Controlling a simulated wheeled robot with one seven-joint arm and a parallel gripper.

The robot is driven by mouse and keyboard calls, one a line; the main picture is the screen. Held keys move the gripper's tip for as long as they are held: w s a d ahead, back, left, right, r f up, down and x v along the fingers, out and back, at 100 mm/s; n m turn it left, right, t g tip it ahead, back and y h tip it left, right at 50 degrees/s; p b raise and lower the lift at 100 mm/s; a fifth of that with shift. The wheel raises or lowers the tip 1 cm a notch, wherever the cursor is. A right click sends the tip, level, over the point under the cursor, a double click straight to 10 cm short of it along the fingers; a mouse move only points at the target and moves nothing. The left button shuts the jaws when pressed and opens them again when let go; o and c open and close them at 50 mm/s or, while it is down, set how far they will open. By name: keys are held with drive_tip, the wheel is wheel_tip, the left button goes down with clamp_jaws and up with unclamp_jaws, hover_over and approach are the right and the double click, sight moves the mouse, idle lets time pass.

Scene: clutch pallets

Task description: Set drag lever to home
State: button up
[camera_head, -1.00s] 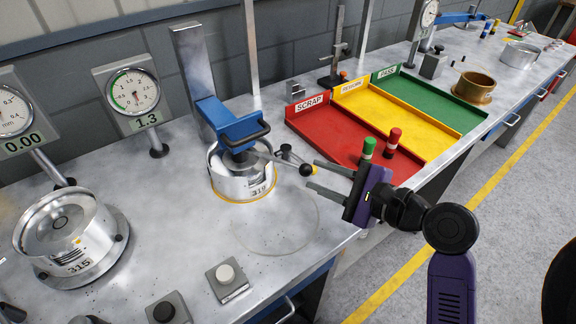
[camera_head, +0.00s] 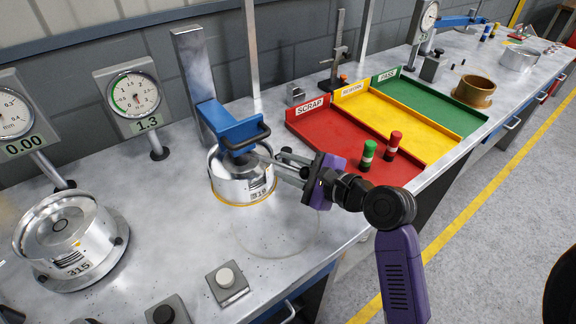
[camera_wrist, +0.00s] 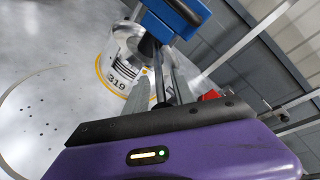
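The drag lever (camera_wrist: 158,77) is a dark rod on the blue-armed fixture (camera_head: 237,132) above the silver drum marked 319 (camera_head: 228,188). It points out toward my gripper. My gripper (camera_head: 279,161) is beside the drum, with one finger on each side of the lever. In the wrist view the lever and its dark knob show between the two fingers (camera_wrist: 158,72), with gaps visible on both sides. The fingers look open around it.
Red scrap, yellow and green trays (camera_head: 440,95) lie to the right. Green (camera_head: 368,150) and red (camera_head: 393,141) cylinders stand close to my gripper. Another drum, 315 (camera_head: 68,235), and two dial gauges stand left. Button boxes (camera_head: 227,283) sit at the front edge.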

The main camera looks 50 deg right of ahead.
clamp_jaws()
idle(1.2)
